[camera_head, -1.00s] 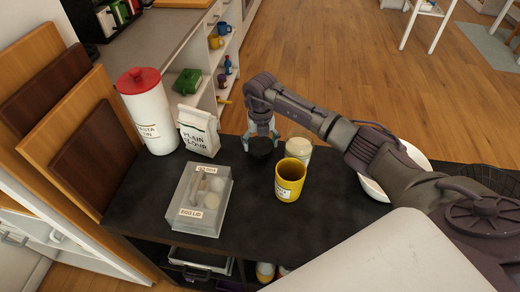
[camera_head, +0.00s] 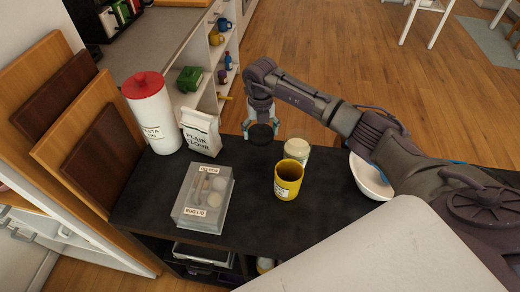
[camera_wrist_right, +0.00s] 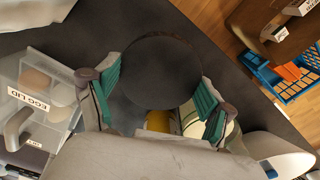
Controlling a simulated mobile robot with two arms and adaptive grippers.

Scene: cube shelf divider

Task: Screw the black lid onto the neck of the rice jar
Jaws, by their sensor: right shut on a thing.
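My right gripper (camera_head: 260,121) is shut on the black lid (camera_head: 261,135) and holds it above the dark counter, to the left of the rice jar. In the right wrist view the lid (camera_wrist_right: 160,72) is a flat black disc between the teal finger pads of the gripper (camera_wrist_right: 158,92). The rice jar (camera_head: 300,145) is a clear, pale-filled jar standing upright behind the yellow cup. Its lower part is hidden by the cup. The lid is apart from the jar in the head view. My left gripper is not in view.
The yellow cup (camera_head: 288,181) stands right in front of the jar. A white bowl (camera_head: 371,180) is to the right. A clear egg box (camera_head: 203,199), a flour bag (camera_head: 201,132) and a red-lidded pasta canister (camera_head: 152,112) stand left. The counter (camera_head: 250,210) is clear between box and cup.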

